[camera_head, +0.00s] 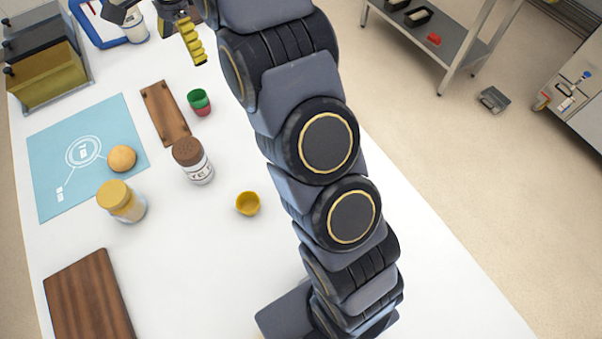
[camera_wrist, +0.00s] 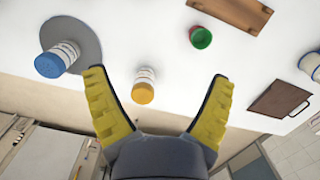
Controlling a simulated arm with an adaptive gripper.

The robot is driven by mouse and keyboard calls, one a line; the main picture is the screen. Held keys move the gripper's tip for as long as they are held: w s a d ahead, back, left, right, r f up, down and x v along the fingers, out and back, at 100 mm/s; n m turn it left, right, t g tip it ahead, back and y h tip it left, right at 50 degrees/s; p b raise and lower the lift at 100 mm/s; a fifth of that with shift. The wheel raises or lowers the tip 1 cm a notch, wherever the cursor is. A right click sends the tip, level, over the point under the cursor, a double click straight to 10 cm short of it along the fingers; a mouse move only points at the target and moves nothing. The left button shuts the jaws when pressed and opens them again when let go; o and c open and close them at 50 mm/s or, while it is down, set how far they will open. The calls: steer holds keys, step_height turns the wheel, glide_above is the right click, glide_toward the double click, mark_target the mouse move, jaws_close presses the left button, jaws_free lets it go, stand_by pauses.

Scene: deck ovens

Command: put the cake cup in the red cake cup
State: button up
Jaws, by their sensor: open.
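A green cake cup (camera_head: 199,98) stands in the red cake cup (camera_head: 203,111), whose red wall shows below it. A yellow cake cup (camera_head: 247,204) stands upright by itself nearer the front of the table. My gripper (camera_wrist: 159,76) is open and empty, its yellow fingers wide apart. In the head view it is at the top edge, partly cut off, beyond the green and red cups and apart from them.
A brown board (camera_head: 166,113) lies left of the stacked cups. A brown-lidded jar (camera_head: 192,161), a yellow-lidded jar (camera_head: 121,201) and a round bun (camera_head: 122,158) stand near the blue mat (camera_head: 57,150). A dark wooden board (camera_head: 88,300) lies front left. The table around the yellow cup is clear.

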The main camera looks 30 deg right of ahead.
steer(key=s+r+n, duration=0.3)
steer(key=s+n, duration=0.1)
steer(key=s, duration=0.6)
steer(key=s+r+n, duration=0.3)
steer(key=s+n, duration=0.1)
steer(key=s, duration=0.5)
steer(key=s+d+f+n+g+h, duration=0.1)
steer(key=s+f+n, duration=0.2)
steer(key=s, duration=1.4)
steer(key=n, duration=0.4)
steer(key=shift+s+d+f+h, duration=0.15)
steer(key=shift+s+d+h, duration=0.15)
steer(key=shift+s+d, duration=0.1)
